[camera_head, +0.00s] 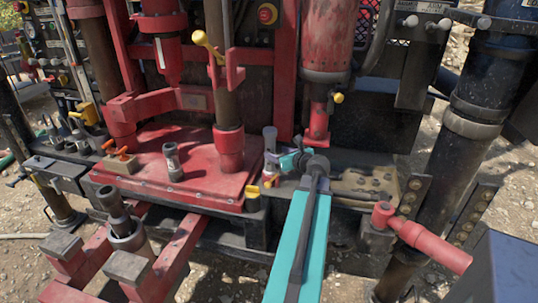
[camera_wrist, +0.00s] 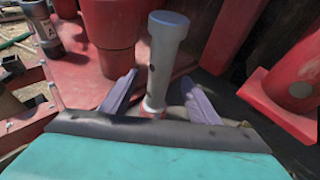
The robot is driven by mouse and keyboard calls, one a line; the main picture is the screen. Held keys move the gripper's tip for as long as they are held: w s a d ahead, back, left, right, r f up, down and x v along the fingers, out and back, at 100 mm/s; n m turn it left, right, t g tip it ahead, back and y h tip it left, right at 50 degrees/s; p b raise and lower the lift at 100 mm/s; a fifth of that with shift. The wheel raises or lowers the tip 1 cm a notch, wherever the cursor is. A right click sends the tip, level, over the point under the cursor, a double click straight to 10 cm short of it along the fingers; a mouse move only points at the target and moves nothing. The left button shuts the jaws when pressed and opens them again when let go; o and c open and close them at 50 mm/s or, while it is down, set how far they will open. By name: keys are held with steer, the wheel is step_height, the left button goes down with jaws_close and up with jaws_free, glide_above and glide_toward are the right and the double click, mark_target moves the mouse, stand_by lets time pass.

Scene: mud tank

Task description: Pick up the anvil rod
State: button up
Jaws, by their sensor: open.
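A grey metal rod with a wider round head, which I take to be the anvil rod (camera_wrist: 162,62), stands upright in the wrist view. Its lower end meets something red near the tool's edge. My gripper (camera_wrist: 159,95) is open, with one purple-grey finger on each side of the rod and visible gaps between. In the head view the rod (camera_head: 270,140) stands at the right edge of the red deck, just left of my gripper (camera_head: 286,163). The rod's foot is partly hidden in both views.
A short dark cylinder (camera_head: 173,163) stands on the red deck (camera_head: 205,190); it also shows in the wrist view (camera_wrist: 42,32). A red cylinder (camera_head: 317,125) hangs close to the right of my gripper.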

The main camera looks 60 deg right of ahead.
mark_target(273, 151)
steer(key=shift+p+x, duration=0.35)
steer(key=shift+x, duration=2.4)
steer(key=shift+d, duration=0.1)
steer(key=shift+p+x, duration=0.7)
steer(key=shift+x, duration=1.6)
steer(key=shift+w+f, duration=0.2)
steer(key=shift+f, duration=0.05)
jaws_close()
